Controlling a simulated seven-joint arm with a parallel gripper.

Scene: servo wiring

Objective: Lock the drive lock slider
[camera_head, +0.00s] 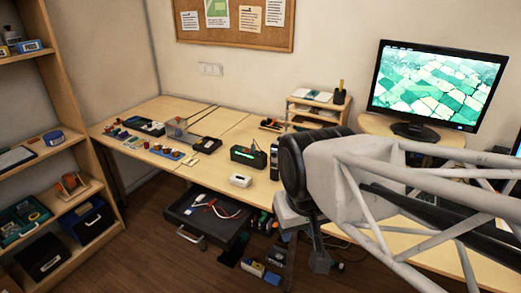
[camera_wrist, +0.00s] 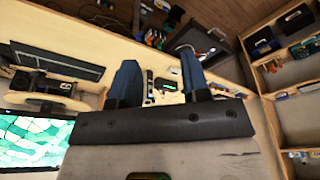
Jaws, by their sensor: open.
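My gripper (camera_wrist: 159,62) shows in the wrist view as two blue fingers spread well apart, with nothing held between them. In the head view, my arm hangs over the right part of the desk, well to the right of the devices. A black device with a green strip (camera_head: 248,156) stands mid-desk, and a small white box (camera_head: 240,180) sits near the front edge. A row of small devices (camera_head: 165,151) lies farther left. The drive lock slider is too small to pick out, so its position cannot be told.
An open dark drawer (camera_head: 182,212) with red and white cables juts out below the desk (camera_head: 222,172). A monitor (camera_head: 437,85) stands right, beside a small organizer (camera_head: 318,105). Shelves (camera_head: 66,206) stand left.

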